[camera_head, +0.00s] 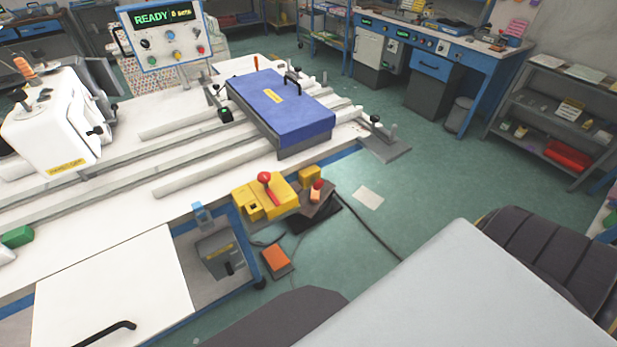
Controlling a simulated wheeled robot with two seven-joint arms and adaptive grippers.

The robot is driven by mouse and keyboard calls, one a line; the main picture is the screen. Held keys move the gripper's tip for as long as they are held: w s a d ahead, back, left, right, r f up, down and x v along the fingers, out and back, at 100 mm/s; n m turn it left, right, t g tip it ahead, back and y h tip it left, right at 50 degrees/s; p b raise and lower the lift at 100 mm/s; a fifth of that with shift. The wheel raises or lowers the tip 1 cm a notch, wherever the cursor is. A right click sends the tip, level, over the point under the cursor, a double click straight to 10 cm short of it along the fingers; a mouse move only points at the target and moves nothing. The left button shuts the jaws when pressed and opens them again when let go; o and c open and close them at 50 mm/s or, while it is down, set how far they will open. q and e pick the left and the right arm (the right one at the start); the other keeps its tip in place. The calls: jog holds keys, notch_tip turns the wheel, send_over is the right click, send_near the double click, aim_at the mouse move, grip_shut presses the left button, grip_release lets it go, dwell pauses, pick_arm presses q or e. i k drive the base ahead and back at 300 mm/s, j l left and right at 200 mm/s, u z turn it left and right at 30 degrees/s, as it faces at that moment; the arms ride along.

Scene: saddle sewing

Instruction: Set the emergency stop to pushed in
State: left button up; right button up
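A yellow box (277,203) at the front edge of the white machine table carries a red knob on a stem (265,178), which looks like a mushroom-type stop. I cannot tell whether it is pushed in or out. A second small red top (317,184) shows just right of it, above an orange piece. The control panel (163,22) at the upper left reads READY and has several coloured buttons, including a small red one (201,49). Neither of my grippers is in view.
A blue block (280,105) sits on rails on the table. A white sewing head (50,125) stands at the left. An orange pedal (276,257) and a black cable lie on the green floor below the yellow box. A shelf (555,115) stands at the right.

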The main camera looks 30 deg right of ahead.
aim_at(317, 185)
jog(key=z, duration=1.2)
